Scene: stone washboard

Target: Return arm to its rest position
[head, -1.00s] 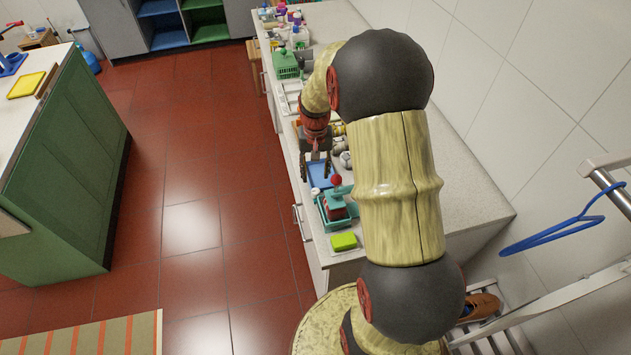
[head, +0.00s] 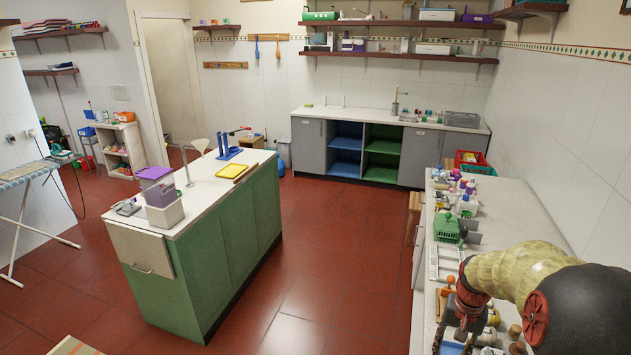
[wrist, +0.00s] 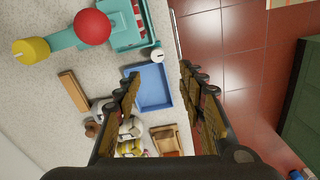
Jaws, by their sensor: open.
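My gripper (wrist: 160,92) is open and empty in the wrist view, its two fingers apart and pointing down over the right-hand counter. Between and beyond the fingers lies a blue tray (wrist: 152,88) on the counter. In the head view my gripper (head: 458,328) hangs over the counter's left part at the lower right, and my arm reaches in from the right edge. The fingertips are small and partly cut off there.
The right counter (head: 520,205) holds a green basket (head: 446,228), a white rack (head: 443,263) and bottles. A green island (head: 235,240) stands left, with red floor between.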

